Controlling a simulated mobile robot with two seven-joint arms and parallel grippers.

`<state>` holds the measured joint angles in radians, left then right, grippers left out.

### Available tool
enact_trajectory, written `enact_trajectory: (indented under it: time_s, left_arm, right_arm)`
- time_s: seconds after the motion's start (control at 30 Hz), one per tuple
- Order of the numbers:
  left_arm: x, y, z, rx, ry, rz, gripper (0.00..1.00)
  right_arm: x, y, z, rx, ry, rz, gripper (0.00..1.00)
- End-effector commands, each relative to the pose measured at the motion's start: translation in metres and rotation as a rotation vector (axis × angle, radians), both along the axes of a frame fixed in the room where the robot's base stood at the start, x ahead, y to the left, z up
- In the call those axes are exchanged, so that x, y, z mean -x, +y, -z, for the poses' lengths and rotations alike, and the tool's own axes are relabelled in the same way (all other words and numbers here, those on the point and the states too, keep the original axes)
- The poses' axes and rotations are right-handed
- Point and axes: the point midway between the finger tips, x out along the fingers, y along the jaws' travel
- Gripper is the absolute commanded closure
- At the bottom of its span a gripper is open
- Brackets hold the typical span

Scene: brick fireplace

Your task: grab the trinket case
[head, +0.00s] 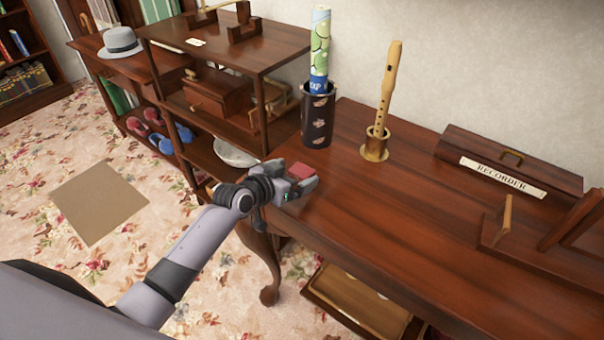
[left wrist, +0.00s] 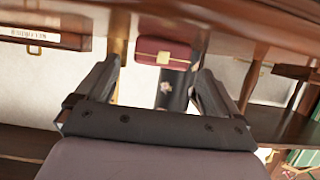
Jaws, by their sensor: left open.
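The trinket case is a small dark red box with a gold clasp. In the left wrist view the trinket case (left wrist: 167,50) lies just beyond and between the spread fingers. In the head view a small part of the red case (head: 300,170) shows by my left gripper (head: 302,186), at the left end of the wooden table; the gripper hides much of it. My left gripper is open, and its fingers (left wrist: 155,78) are apart with nothing between their tips. My right gripper is not in view.
A dark cylindrical holder (head: 318,118) with a rolled green-blue item stands behind the case. A recorder (head: 386,90) stands upright in a brass stand to the right. A long recorder box (head: 510,160) lies farther right. A wooden shelf unit (head: 225,45) is at the left.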

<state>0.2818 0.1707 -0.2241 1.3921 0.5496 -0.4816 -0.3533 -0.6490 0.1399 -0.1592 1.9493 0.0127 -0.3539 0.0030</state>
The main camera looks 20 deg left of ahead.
Motion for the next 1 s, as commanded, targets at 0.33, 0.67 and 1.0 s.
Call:
enact_trajectory:
  time_s: [0.33,0.67,1.0]
  left_arm:
    - [-0.021,-0.008,0.009,0.0,0.0,0.001,0.04]
    - [-0.02,-0.008,0.009,0.0,0.001,0.0,0.43]
    - [-0.02,-0.008,0.009,0.0,0.0,0.0,0.6]
  right_arm:
    - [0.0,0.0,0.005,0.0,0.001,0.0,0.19]
    - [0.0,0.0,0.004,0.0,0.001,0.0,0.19]
    - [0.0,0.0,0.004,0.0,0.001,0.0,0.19]
